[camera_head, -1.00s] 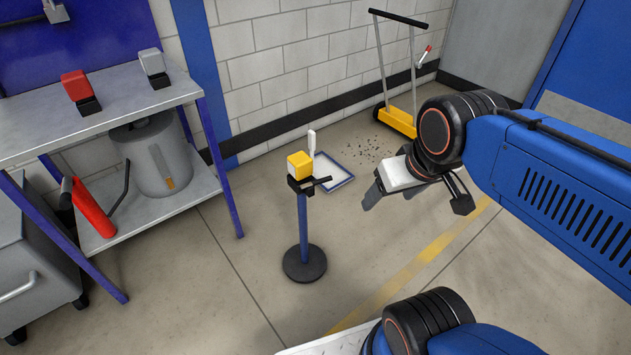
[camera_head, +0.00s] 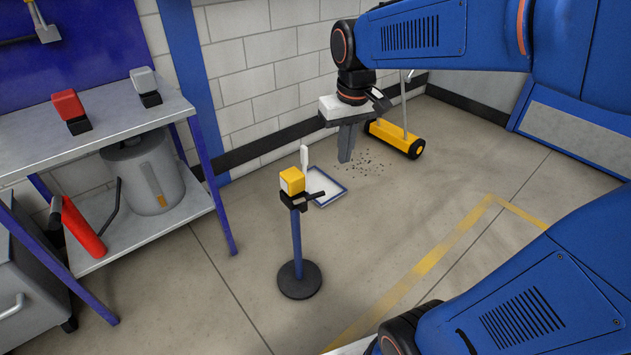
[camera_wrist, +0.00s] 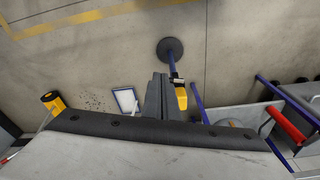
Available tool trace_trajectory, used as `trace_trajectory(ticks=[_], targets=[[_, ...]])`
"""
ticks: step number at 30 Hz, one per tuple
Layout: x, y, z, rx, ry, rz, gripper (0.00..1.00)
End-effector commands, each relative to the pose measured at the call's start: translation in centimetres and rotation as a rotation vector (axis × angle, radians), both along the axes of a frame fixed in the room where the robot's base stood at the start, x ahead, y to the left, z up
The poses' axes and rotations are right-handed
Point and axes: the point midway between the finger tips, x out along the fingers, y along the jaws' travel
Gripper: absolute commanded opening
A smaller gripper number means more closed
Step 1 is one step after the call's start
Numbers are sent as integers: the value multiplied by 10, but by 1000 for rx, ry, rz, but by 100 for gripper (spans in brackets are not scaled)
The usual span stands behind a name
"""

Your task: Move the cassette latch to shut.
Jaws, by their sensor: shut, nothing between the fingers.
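A blue post on a round black foot carries a yellow block (camera_head: 292,180) in a black holder (camera_head: 291,196). A dark bar sticks out from the holder to the right. A white upright piece (camera_head: 304,157) shows just behind the block; I cannot tell whether it joins the holder. No part is clearly readable as the cassette latch. My gripper (camera_head: 346,158) is shut and empty, fingers pointing down, right of and above the post top, apart from it. In the wrist view the shut fingers (camera_wrist: 158,88) appear beside the yellow block (camera_wrist: 181,97).
A blue-rimmed white tray (camera_head: 340,194) lies on the floor behind the post, with dark crumbs nearby. A yellow wheeled sweeper (camera_head: 395,138) stands by the wall. At left, a bench (camera_head: 120,108) holds a red block and a grey block. Floor right of the post is clear.

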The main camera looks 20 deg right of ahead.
Motion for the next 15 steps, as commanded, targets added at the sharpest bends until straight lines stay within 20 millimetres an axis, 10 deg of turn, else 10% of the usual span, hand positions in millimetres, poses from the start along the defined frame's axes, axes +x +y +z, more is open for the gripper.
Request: trace_trajectory(ticks=[15], targets=[[124,16,-38,-12,194,34,0]])
